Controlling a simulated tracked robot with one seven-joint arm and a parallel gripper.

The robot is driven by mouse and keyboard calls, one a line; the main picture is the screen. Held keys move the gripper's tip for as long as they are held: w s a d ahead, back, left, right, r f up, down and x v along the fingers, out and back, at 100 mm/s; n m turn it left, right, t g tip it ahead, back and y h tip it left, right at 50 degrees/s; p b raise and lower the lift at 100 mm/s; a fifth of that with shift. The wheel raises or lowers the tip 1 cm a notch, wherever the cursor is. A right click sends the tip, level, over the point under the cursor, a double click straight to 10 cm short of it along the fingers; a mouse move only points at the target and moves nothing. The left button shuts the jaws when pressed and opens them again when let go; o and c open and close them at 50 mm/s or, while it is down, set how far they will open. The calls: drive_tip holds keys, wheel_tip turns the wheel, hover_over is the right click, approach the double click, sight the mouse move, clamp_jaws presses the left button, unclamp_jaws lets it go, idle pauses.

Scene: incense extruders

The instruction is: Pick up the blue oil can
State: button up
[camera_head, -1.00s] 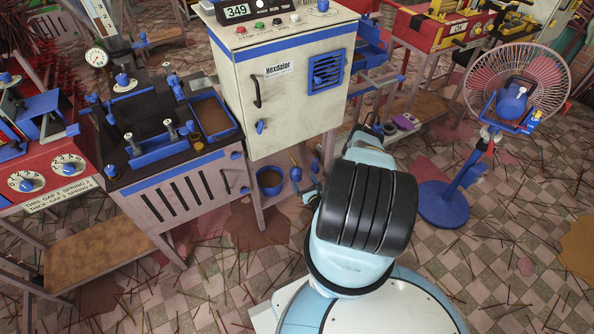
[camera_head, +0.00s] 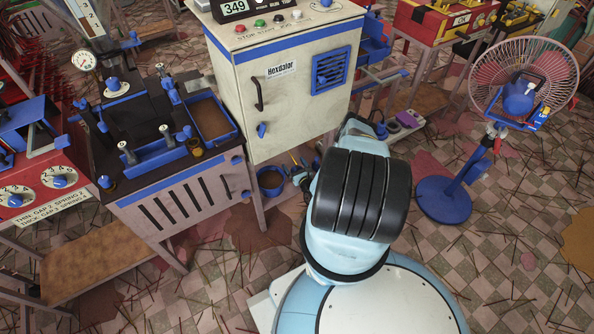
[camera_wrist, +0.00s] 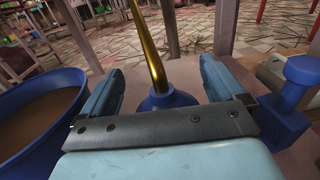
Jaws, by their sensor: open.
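The blue oil can (camera_wrist: 168,99) shows in the wrist view as a round blue body with a tall brass spout rising from it. My gripper (camera_wrist: 160,76) is open, with one finger on each side of the can. The can's lower part is hidden behind the gripper's dark crossbar. I cannot tell whether the fingers touch it. In the head view my gripper is mostly hidden by my arm, low beside the white cabinet (camera_head: 285,110), and the can is barely visible there.
A blue bucket with brown contents (camera_wrist: 75,82) stands close left of my gripper, also in the head view (camera_head: 271,190). A blue knobbed object (camera_wrist: 290,95) stands close on the right. Cabinet legs rise around the low shelf. A blue fan (camera_head: 445,198) stands to the right.

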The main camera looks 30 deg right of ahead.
drive_tip(key=shift+a, duration=0.25)
drive_tip(key=shift+d, duration=0.45)
drive_tip(key=shift+c, duration=1.4)
drive_tip(key=c, duration=1)
drive_tip(key=shift+r, duration=0.1)
